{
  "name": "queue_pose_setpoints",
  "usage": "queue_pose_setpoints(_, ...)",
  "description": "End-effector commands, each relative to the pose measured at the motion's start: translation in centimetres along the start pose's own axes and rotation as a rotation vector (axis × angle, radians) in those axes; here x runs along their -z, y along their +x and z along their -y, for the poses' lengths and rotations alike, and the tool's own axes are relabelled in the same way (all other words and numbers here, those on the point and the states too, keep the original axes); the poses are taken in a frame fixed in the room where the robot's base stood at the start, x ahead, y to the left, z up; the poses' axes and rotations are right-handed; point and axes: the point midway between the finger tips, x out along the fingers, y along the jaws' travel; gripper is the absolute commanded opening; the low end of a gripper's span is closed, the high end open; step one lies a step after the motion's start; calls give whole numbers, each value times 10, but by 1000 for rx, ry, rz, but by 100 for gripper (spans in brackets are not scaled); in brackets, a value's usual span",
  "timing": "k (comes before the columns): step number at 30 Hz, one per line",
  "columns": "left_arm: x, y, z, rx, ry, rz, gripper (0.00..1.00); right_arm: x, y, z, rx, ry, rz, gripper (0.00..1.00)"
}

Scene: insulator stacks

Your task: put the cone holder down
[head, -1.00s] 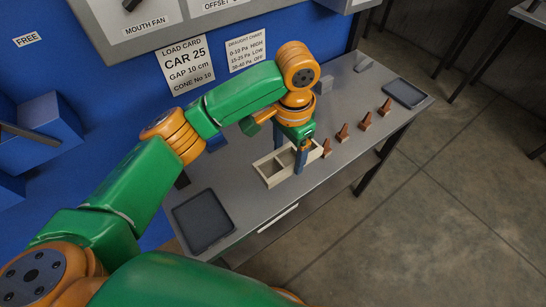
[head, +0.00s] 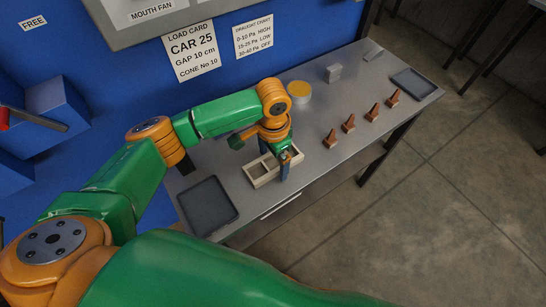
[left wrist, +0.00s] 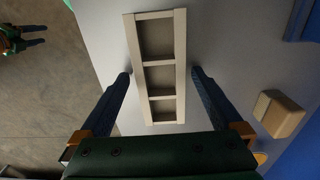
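The cone holder (head: 250,180) is a cream tray with three open compartments in a row. It rests on the grey table, and its compartments look empty in the left wrist view (left wrist: 182,65). My left gripper (head: 285,172) is at the holder's right part in the head view. In the left wrist view its blue fingers (left wrist: 160,76) stand one on each side of the holder, with a narrow gap showing at each side. My right gripper (left wrist: 38,35) shows small at the upper left of the left wrist view, over the floor, its fingers apart and empty.
Several brown cones (head: 348,124) stand in a row right of the holder. A dark tray (head: 208,205) lies at the near left, another (head: 414,84) at the far right. A yellow-topped round tin (head: 299,91) and grey block (head: 333,73) stand behind. A beige block (left wrist: 280,113) is near the left gripper.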

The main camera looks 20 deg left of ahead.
Motion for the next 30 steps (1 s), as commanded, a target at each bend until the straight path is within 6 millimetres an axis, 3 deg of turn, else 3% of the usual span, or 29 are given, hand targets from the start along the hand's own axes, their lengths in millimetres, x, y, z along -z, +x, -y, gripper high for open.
queue_pose_setpoints(5, 0, -3, 0, 1, 0, -1, 100, 0, 0, 0, 0, 0, 0, 50)
queue_pose_setpoints(7, 1, -13, 0, 1, -1, -2, 100, 0, 0, 0, 0, 0, 0, 50)
queue_pose_setpoints(15, 2, -87, 0, 1, 0, -5, 100, 0, 0, 0, 0, 0, 0, 50)
queue_pose_setpoints(19, 1, -114, 0, 2, -1, -3, 100, 0, -4, 0, 0, -1, 0, 50)
queue_pose_setpoints(30, 0, -123, 0, 0, -1, 1, 100, 0, -4, 0, 0, -1, 1, 50)
